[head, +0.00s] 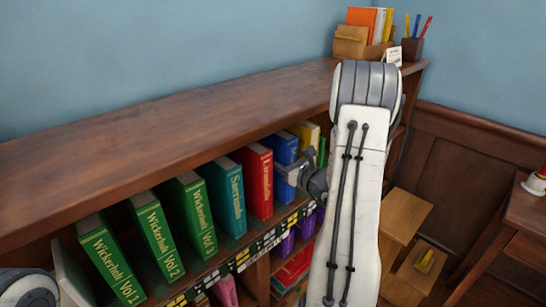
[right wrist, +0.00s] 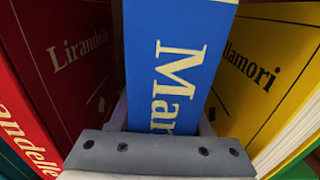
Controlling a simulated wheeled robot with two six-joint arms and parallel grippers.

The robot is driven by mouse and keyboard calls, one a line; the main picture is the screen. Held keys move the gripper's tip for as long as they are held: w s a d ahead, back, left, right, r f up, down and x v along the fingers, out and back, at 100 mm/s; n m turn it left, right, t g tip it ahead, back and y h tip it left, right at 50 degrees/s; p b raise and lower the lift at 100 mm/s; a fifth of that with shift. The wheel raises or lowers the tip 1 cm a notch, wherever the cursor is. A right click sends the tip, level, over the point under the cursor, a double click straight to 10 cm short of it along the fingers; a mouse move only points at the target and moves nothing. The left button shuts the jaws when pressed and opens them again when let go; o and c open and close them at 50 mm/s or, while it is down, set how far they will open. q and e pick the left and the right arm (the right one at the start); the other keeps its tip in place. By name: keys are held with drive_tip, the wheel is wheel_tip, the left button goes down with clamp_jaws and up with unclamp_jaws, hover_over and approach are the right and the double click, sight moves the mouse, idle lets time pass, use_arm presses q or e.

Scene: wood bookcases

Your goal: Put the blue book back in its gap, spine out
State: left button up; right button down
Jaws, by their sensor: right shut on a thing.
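The blue book (head: 285,149) stands upright in the upper shelf row, between a red book (head: 259,182) and a yellow book (head: 303,132). My right gripper (head: 293,173) is at its front and shut on it. In the right wrist view the blue book (right wrist: 178,60) has its lettered spine towards the camera, with a grey finger on each side. The red book (right wrist: 70,60) is on its left there and the yellow book (right wrist: 270,75) on its right. The gripper hides its lower part, and how deep it sits is hard to tell. My left gripper is out of view.
Green books (head: 155,240) and a teal book (head: 227,196) stand to the left in the same row. Purple and red books (head: 292,268) are on the shelf below. The wide bookcase top (head: 170,150) is mostly clear. Wooden boxes (head: 405,215) and a table (head: 525,208) are at the right.

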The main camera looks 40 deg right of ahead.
drive_tip(key=shift+r, duration=0.15)
drive_tip(key=shift+c, duration=1.8)
unclamp_jaws()
drive_tip(key=shift+f, duration=0.25)
drive_tip(key=s, duration=1.2)
drive_tip(key=shift+d+r+b, duration=0.15)
drive_tip(key=shift+d+b, duration=0.25)
drive_tip(key=shift+d, duration=0.05)
